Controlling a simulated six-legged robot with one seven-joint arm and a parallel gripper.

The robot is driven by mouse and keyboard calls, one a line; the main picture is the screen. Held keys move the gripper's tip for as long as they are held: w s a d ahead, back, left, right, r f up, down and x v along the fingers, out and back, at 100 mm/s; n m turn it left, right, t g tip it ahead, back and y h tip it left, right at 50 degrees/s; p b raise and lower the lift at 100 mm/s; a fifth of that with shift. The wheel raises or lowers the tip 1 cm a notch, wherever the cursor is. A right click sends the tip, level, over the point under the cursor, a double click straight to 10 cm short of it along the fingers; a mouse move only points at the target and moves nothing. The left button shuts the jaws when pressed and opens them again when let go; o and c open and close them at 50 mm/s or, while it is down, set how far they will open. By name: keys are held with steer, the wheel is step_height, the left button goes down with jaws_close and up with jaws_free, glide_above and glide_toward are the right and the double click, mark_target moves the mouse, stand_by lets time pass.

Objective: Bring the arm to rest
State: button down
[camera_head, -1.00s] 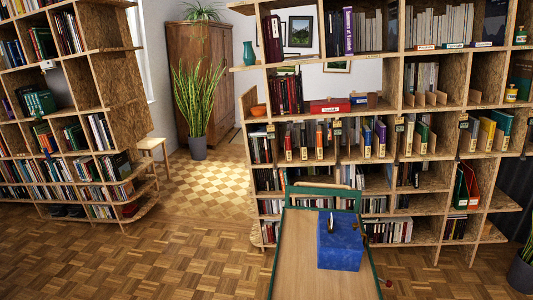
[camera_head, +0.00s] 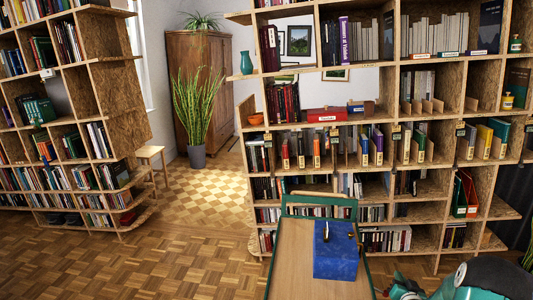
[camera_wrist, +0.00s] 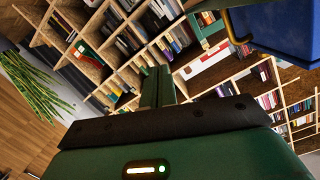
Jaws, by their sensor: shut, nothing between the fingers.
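In the wrist view, the two green fingers of my gripper (camera_wrist: 158,80) lie side by side with no gap and nothing between them. They point toward the bookshelf, tilted in this view. In the head view, green and dark parts of my arm (camera_head: 480,280) show at the lower right edge, to the right of the cart. The fingers cannot be made out there.
A blue box also shows at the upper right of the wrist view (camera_wrist: 280,30). Bookshelves (camera_head: 437,120) stand behind. Parquet floor (camera_head: 150,265) at left is clear.

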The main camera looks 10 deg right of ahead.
steer(key=w+a+r+n+g, duration=0.2)
steer(key=a+r+n+g, duration=0.1)
steer(key=a+r, duration=0.95)
steer(key=s+a+r+g+y, duration=0.1)
steer(key=s+a+r, duration=0.1)
steer(key=a+r, duration=0.25)
steer(key=s+a+r+g, duration=0.1)
steer(key=s+a+r, duration=0.25)
steer(key=r, duration=0.25)
steer(key=s+a+r+n+g+y, duration=0.2)
steer(key=s+a, duration=0.8)
steer(key=s, duration=0.3)
steer(key=s+a+r+n+g+y, duration=0.2)
steer(key=s+a+r+g, duration=0.1)
steer(key=s+a, duration=0.7)
steer(key=s, duration=0.4)
steer(key=shift+s+a+r, duration=0.2)
steer(key=shift+r, duration=0.05)
